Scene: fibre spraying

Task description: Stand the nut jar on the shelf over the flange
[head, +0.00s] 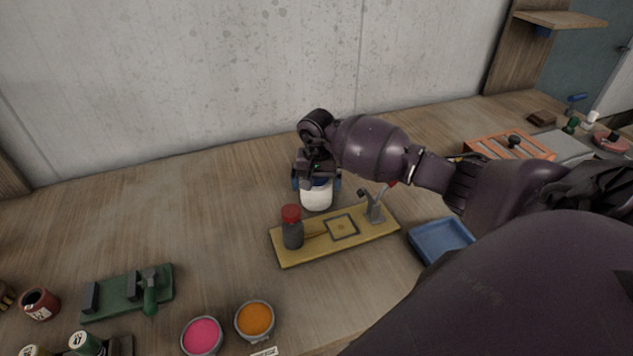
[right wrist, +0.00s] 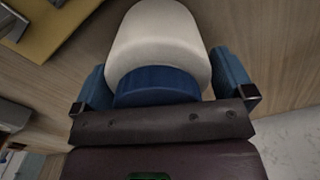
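A white jar with a blue lid (head: 317,196), which I take for the nut jar, is just behind the yellow board. My right gripper (head: 317,182) reaches it from above, with a blue finger on each side. In the right wrist view the white jar body (right wrist: 158,45) fills the space between the fingers (right wrist: 165,80), which appear to touch it. I cannot tell whether its base rests on the table. A wooden shelf (head: 560,19) is on the upright panel at the far right. I cannot make out the flange clearly. My left gripper is out of view.
The yellow board (head: 290,256) carries a red-capped dark bottle (head: 292,230) and a grey clamp (head: 374,208). A blue tray (head: 440,240) and an orange rack (head: 485,148) lie right. A green fixture (head: 125,293) and bowls are front left. The table's back left is clear.

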